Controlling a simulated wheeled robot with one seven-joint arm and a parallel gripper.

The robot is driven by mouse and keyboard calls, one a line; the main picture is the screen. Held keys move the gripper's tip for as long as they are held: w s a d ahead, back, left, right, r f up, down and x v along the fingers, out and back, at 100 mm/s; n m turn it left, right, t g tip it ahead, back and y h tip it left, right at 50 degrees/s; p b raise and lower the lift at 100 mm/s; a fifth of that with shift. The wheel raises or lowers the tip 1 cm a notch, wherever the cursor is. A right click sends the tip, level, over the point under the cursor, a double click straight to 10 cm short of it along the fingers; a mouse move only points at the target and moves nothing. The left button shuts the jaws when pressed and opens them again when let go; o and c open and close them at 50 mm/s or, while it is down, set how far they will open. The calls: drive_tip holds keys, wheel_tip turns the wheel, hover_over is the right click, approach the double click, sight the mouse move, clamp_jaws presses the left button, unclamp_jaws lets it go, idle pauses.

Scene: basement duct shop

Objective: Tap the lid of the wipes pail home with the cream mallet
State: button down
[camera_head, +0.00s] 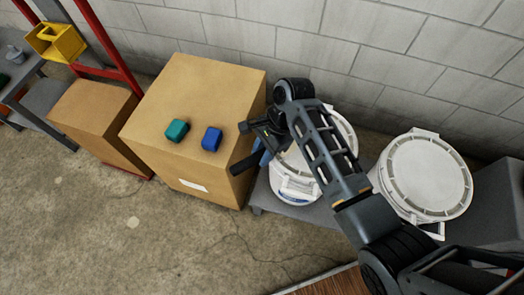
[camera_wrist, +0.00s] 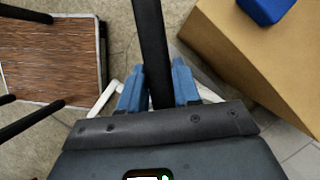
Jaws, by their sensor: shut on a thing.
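My gripper (camera_head: 266,146) is beside the cardboard box's right edge, by the nearer white pail. In the wrist view its blue fingers (camera_wrist: 158,82) are shut on a black bar, seemingly the mallet's handle (camera_wrist: 152,40). The handle's dark end (camera_head: 245,163) shows in the head view; no cream mallet head is visible. One white lidded pail (camera_head: 296,185), with a blue mark low on its front, is partly hidden behind my arm. A second white lidded pail (camera_head: 428,172) stands right of my arm. I cannot tell which holds wipes, nor how either lid is seated.
A large cardboard box (camera_head: 200,85) bears a teal block (camera_head: 177,130) and a blue block (camera_head: 211,139). The pails stand on a grey low surface (camera_head: 318,211) against a block wall. A smaller box (camera_head: 95,120) and a yellow bin (camera_head: 56,42) are at left.

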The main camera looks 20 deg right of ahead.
sight(258, 154)
idle(0.3)
wheel_tip(258, 154, down, 4)
drive_tip(key=shift+b, duration=0.8)
wheel_tip(258, 154, up, 4)
drive_tip(key=p, duration=0.4)
drive_tip(key=shift+f, duration=0.25)
wheel_tip(258, 154, up, 3)
drive_tip(key=p, duration=0.3)
drive_tip(key=shift+f, duration=0.2)
drive_tip(key=shift+r, duration=0.7)
